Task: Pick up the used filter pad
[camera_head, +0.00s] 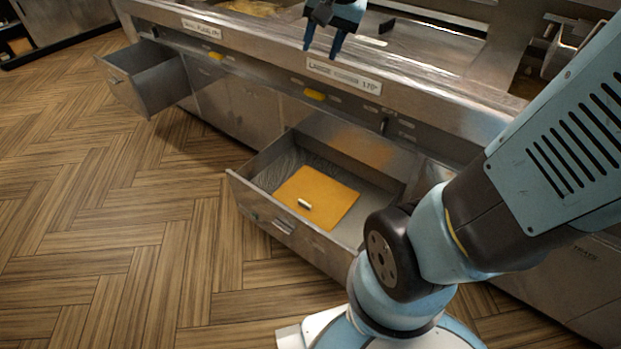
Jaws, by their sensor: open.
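A flat orange-yellow pad (331,209), which looks like the used filter pad, lies in an open metal drawer (298,229) low in the range front. A small pale cylinder-like piece (304,203) sits on top of the pad. My gripper (323,50) is at the top of the picture, over the range's front edge, with its two blue fingers pointing down and apart. It is open and empty, well above and behind the drawer. The right part of the drawer is partly hidden by my arm.
Another drawer (152,79) stands open and looks empty at the upper left. The range's front ledge (260,47) carries labels and runs above the drawers. Yellow handles (314,94) show on the range front. The wooden floor (110,220) at left is clear.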

